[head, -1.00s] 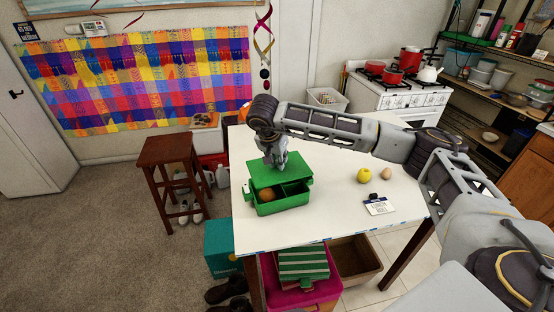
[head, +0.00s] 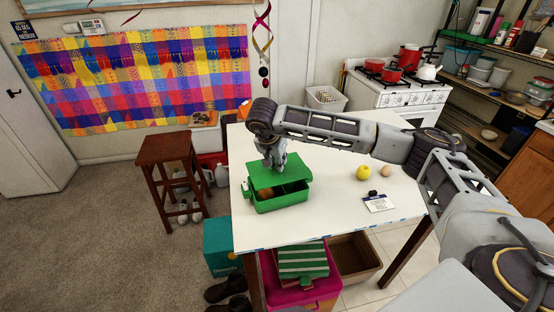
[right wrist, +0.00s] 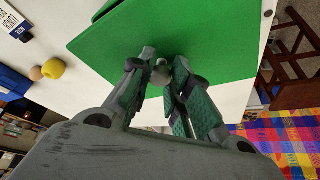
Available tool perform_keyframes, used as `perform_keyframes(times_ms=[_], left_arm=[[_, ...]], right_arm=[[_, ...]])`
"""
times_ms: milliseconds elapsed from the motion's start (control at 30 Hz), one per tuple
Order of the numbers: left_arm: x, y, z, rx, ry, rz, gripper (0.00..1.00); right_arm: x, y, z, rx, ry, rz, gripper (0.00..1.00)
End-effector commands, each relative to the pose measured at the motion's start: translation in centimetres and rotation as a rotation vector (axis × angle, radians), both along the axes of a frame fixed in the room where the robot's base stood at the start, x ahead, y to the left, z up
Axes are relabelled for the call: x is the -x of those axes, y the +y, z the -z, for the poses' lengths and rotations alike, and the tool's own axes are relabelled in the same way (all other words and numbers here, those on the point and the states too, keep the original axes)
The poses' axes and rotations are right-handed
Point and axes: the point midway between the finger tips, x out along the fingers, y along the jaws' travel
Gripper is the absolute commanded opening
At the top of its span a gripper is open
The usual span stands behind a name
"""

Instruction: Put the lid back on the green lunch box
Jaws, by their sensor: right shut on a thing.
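The green lunch box (head: 285,203) stands on the white table near its left edge. Its flat green lid (head: 292,172) is over the back part of the box, offset so that the front of the opening shows. A brown-orange round thing (head: 265,191) lies in the left part of the box. My right gripper (head: 271,166) is above the lid, shut on its small grey knob. The right wrist view shows the fingers (right wrist: 160,70) around the knob, with the green lid (right wrist: 215,35) beyond them. Whether the lid touches the rim I cannot tell. My left gripper is not in view.
A yellow fruit (head: 363,172), a brown egg-like thing (head: 386,170) and a white card (head: 378,203) with a dark object lie on the table's right part. A wooden stool (head: 167,150) stands left of the table. The table's front is clear.

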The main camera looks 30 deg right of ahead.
Motion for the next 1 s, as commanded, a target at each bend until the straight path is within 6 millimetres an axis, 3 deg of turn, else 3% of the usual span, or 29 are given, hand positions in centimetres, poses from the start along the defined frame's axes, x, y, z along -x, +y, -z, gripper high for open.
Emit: perform_keyframes(times_ms=[433, 1000], left_arm=[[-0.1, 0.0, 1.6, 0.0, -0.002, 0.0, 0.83], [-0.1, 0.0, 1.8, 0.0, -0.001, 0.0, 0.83]], right_arm=[[0.0, 0.0, 2.7, 0.0, 0.001, 0.0, 0.0], [0.0, 0.0, 2.9, 0.0, 0.0, -0.001, 0.0]])
